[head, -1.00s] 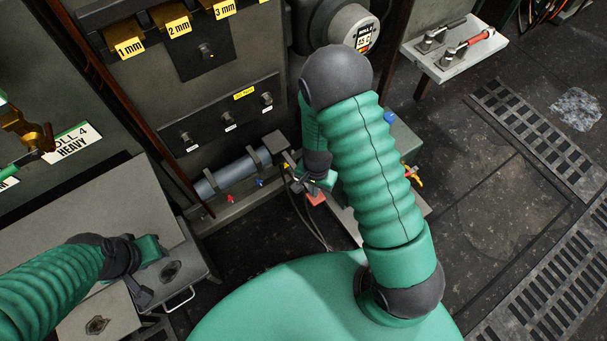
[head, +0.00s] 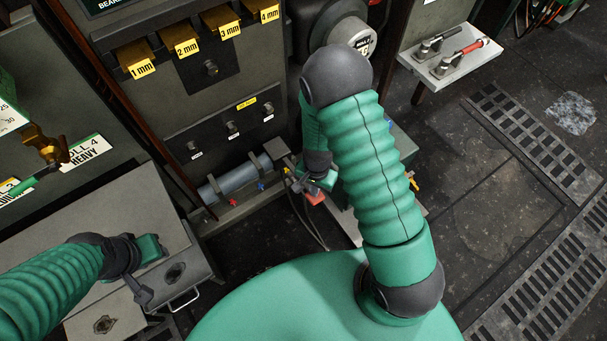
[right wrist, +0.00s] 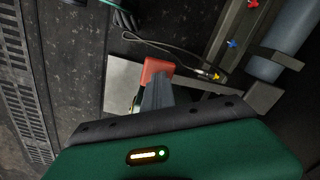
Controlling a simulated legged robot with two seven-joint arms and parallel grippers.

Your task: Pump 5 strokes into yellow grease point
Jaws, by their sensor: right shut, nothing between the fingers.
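My right gripper (head: 303,186) is shut and empty, low beside the grey machine. Its closed fingers (right wrist: 158,97) reach the red block (right wrist: 156,69) in the right wrist view; I cannot tell whether they touch it. The red block (head: 316,198) also shows just below the gripper in the head view. A small yellow fitting (right wrist: 217,77) lies right of the block, with a blue fitting (right wrist: 232,43) and a red fitting (right wrist: 253,4) farther along the rail. My left gripper (head: 141,289) is over the grey box at lower left; its jaw state is unclear.
A grey-blue cylinder (head: 234,179) runs along the machine's foot behind the fittings. A panel with knobs and a yellow label (head: 246,103) is above it. Dark hoses (right wrist: 160,42) loop near the red block. A grey box (head: 205,268) with a handle stands at left.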

